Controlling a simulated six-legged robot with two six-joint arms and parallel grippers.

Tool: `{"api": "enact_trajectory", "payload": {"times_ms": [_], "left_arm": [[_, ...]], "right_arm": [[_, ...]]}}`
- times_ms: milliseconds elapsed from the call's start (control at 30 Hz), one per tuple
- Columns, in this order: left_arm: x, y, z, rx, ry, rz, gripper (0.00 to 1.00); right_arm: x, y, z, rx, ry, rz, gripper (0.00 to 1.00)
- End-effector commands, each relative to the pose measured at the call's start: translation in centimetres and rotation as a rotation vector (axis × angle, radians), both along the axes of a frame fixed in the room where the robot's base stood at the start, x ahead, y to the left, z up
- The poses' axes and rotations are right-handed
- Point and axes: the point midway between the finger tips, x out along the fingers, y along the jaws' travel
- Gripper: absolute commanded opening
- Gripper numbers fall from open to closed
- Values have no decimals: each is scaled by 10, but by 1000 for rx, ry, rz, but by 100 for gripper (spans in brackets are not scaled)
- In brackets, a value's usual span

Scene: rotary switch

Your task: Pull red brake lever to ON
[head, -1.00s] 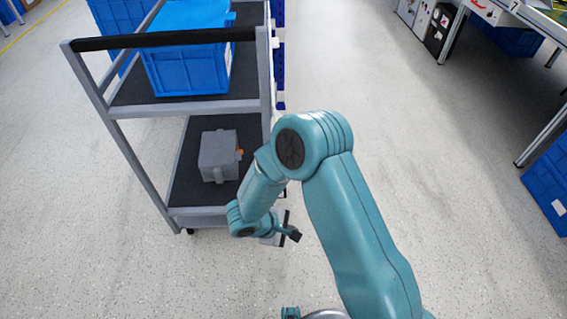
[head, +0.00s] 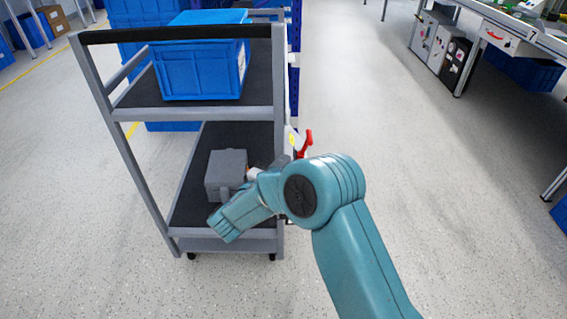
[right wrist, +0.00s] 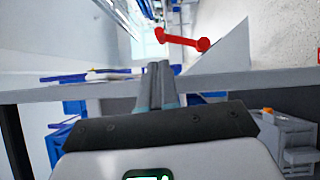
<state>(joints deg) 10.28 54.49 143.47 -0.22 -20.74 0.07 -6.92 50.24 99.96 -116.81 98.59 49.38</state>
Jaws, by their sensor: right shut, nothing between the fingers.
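The red brake lever (head: 306,144) shows just past the right side of the grey cart, above my right arm's elbow, beside a white part with a yellow mark (head: 292,140). In the right wrist view the red lever (right wrist: 182,40) lies just beyond the fingertips and slightly right, with a round knob at its end. My right gripper (right wrist: 159,66) is shut and empty, apart from the lever as far as I can tell. In the head view its fingers are mostly hidden by my arm. My left gripper is not in view.
The grey cart (head: 127,145) holds a blue crate (head: 200,68) on top and a grey box (head: 226,168) on its lower shelf, close to my right wrist. A workbench (head: 500,38) stands at the far right. The floor between them is clear.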

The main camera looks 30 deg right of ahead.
Motion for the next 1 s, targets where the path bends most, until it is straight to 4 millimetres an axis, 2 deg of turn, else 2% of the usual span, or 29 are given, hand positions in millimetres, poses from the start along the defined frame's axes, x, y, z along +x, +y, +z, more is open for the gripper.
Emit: {"api": "enact_trajectory", "payload": {"times_ms": [33, 200, 400, 1000], "left_arm": [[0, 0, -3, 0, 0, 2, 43], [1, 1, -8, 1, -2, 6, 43], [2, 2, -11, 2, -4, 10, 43], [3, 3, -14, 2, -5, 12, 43]], "right_arm": [[4, -11, -1, 1, -4, -5, 0], [17, -40, 0, 1, -2, -4, 0], [28, -62, 2, 1, -1, -2, 0], [30, -68, 2, 12, -8, -1, 0]]}}
